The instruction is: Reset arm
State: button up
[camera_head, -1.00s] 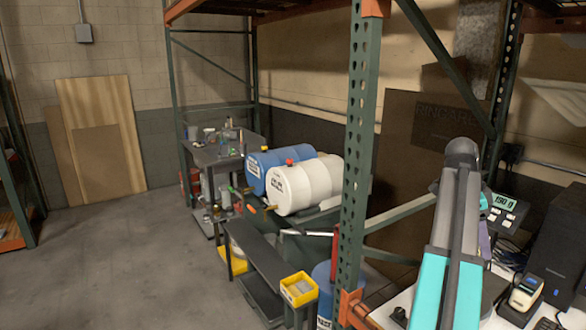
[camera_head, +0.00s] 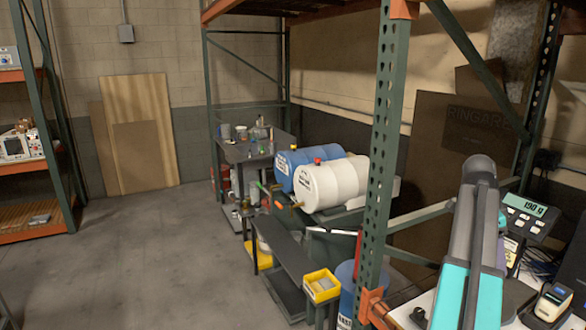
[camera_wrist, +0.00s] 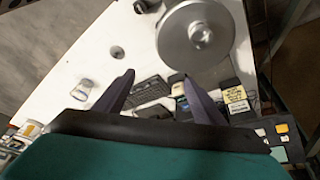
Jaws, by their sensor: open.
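My gripper (camera_wrist: 152,84) shows in the wrist view with its two dark fingers spread apart and nothing between them. It is above a white tabletop (camera_wrist: 60,115) that carries a round metal disc (camera_wrist: 200,35), a small jar (camera_wrist: 83,89) and dark boxes with labels. In the head view my teal and grey arm is raised at the right, in front of the bench; the gripper itself is not visible there.
A green rack post (camera_head: 388,150) stands just left of my arm. A scale display (camera_head: 525,207) and a label printer (camera_head: 553,303) are at the right. Blue (camera_head: 297,165) and white (camera_head: 330,188) drums lie beyond the post. The floor (camera_head: 150,260) at left is clear.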

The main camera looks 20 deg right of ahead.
jog(key=w+a+f+n+t, duration=0.1)
jog(key=w+a+f+n, duration=0.6)
jog(key=w+a+f, duration=0.5)
jog(key=w+a+f+n+t, duration=0.1)
jog(key=w+a+f+n, duration=0.65)
jog(key=a+f, duration=0.6)
jog(key=a+f+n+y, duration=0.1)
jog(key=a+f+n, duration=0.4)
jog(key=a, duration=0.6)
jog(key=s+a+f+n+t+y, duration=0.1)
jog(key=a+f+n, duration=0.2)
jog(key=a+f, duration=0.65)
jog(key=a+f+n+y, duration=0.1)
jog(key=a+f+n, duration=0.3)
jog(key=a, duration=1)
jog(key=s+f+g+b, duration=0.3)
jog(key=s+f+b, duration=0.3)
jog(key=s+f, duration=0.6)
jog(key=s+f+g+b, duration=0.2)
jog(key=s+f+b, duration=0.4)
jog(key=s+f, duration=0.7)
notch_tip(320, 180, down, 5)
jog(key=shift+s+d+f+g, duration=0.2)
jog(key=shift+s+d+g, duration=0.1)
jog(key=shift+d+g, duration=0.15)
jog(key=shift+m, duration=0.25)
